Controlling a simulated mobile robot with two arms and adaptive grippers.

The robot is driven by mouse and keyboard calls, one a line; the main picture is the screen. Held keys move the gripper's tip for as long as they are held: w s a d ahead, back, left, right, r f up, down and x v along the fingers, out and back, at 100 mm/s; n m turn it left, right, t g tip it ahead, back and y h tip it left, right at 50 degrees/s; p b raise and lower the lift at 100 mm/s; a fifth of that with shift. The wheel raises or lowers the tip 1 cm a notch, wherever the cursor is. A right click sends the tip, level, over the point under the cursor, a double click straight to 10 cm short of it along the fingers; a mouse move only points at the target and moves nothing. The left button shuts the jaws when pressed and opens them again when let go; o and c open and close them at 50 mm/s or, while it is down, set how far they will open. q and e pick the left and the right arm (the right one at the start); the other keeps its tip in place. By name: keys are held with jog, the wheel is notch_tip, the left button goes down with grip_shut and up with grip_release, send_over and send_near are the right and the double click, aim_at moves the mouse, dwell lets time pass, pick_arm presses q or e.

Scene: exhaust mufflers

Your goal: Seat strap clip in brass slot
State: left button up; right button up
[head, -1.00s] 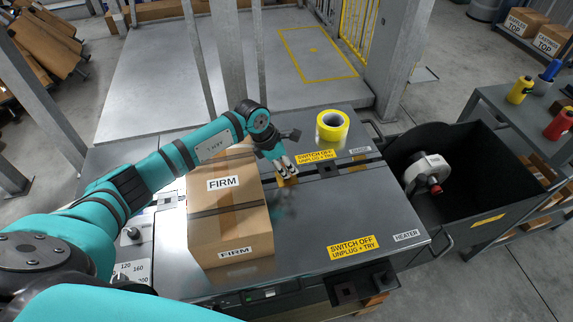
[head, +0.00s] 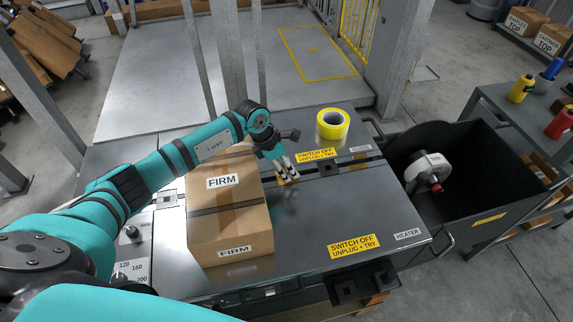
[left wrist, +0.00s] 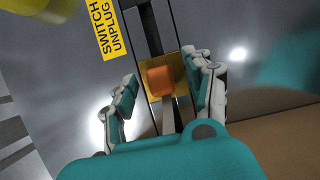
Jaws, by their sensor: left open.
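My left gripper (head: 286,172) is open, low over the dark channel across the steel machine top. In the left wrist view its two fingers (left wrist: 163,98) stand apart on either side of an orange strap clip (left wrist: 160,80). The clip is over the brass slot plate (left wrist: 183,86), with a grey strap (left wrist: 168,120) running from it toward my wrist. I cannot tell how deep the clip sits, as it covers the slot's middle. In the head view the fingers hide most of the clip and brass. My right gripper is not in view.
A taped carton (head: 230,215) marked FIRM stands just left of the gripper. A yellow tape roll (head: 332,125) lies behind it to the right. A black bin (head: 480,185) holding a white-and-red device (head: 427,172) is at the right. The front right machine top (head: 330,215) is clear.

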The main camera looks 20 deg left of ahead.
pick_arm(q)
jog(key=v, duration=1.2)
jog(key=shift+d, duration=0.1)
